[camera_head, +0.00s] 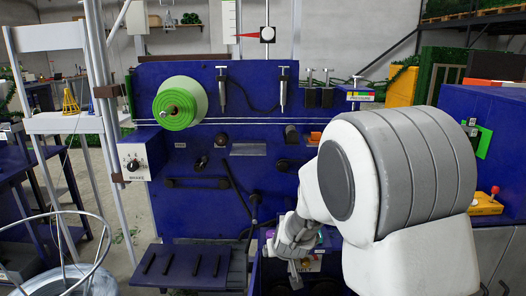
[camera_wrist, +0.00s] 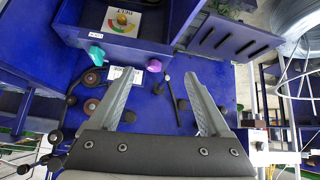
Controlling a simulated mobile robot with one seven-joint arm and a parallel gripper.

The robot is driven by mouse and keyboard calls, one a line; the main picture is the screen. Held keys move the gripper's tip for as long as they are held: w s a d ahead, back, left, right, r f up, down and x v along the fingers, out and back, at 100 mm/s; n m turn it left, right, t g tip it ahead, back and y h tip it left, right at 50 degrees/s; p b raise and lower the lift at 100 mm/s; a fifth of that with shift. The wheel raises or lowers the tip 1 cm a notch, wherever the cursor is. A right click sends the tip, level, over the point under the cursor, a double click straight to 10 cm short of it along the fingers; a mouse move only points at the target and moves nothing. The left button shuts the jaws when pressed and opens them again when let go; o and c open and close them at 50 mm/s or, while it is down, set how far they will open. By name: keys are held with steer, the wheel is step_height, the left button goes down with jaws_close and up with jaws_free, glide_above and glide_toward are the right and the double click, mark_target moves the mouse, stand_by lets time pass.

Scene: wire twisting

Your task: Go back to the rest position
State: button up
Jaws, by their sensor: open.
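My gripper (camera_wrist: 164,72) shows in the wrist view with its two grey fingers spread apart and nothing between them. In the head view, my white and grey arm fills the right side and reaches down to the lower front of the blue machine panel (camera_head: 220,222). My gripper's fingers cannot be made out there. In the wrist view, the blue panel (camera_wrist: 150,108) lies beyond the fingers. A purple knob (camera_wrist: 154,65) and a teal knob (camera_wrist: 97,55) sit beyond the fingertips, apart from them.
A green spool (camera_head: 180,103) and a white brake box (camera_head: 134,160) are on the panel's left. A slotted blue tray (camera_head: 187,264) juts out at the lower front. A wire coil (camera_head: 65,262) stands at lower left. A blue cabinet (camera_head: 505,150) is at right.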

steer(key=s+d+r+g+y, duration=0.1)
steer(key=s+d+r, duration=0.3)
steer(key=s+r, duration=0.95)
steer(key=s+d+r+m+g+h, duration=0.1)
steer(key=s+d, duration=0.2)
steer(key=s, duration=0.6)
steer(key=s+d+r+m+g+h, duration=0.1)
steer(key=s+d+r, duration=0.1)
steer(key=s, duration=0.6)
step_height(320, 180, up, 22)
steer(key=p, duration=2.2)
steer(key=shift+s+d, duration=0.15)
